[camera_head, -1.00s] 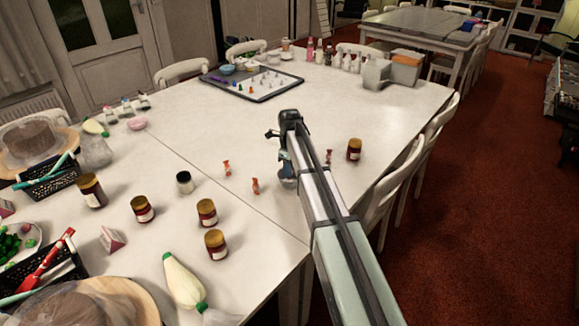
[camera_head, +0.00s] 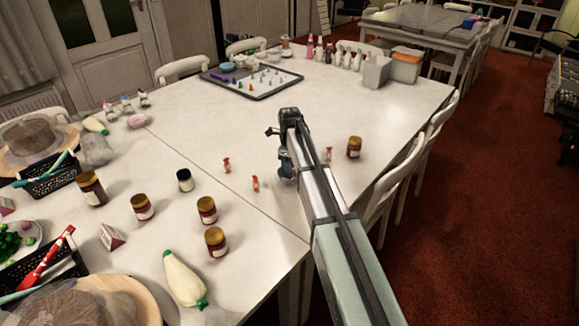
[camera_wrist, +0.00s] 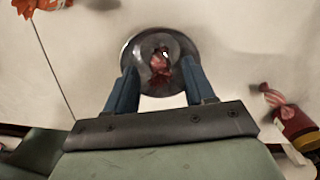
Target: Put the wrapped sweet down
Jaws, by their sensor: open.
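My gripper (camera_wrist: 160,72) is open, with its two blue fingers on either side of a round, shiny metal dish-like thing (camera_wrist: 137,54) in the wrist view. A reddish wrapped sweet (camera_wrist: 160,64) shows at its middle, between the fingertips; I cannot tell whether it rests there or sits slightly above. In the head view my gripper (camera_head: 286,168) is low over the white table, and the arm hides that sweet. Other orange-red wrapped sweets lie on the table: two left of my gripper (camera_head: 227,166) (camera_head: 256,184) and one just right of the arm (camera_head: 328,155).
A brown jar (camera_head: 354,147) stands right of the arm, near the table edge. Several jars (camera_head: 207,210) and a white piping bag (camera_head: 184,280) are to the left. A tray (camera_head: 265,94) with small figures lies behind. The white table (camera_head: 200,120) is clear between.

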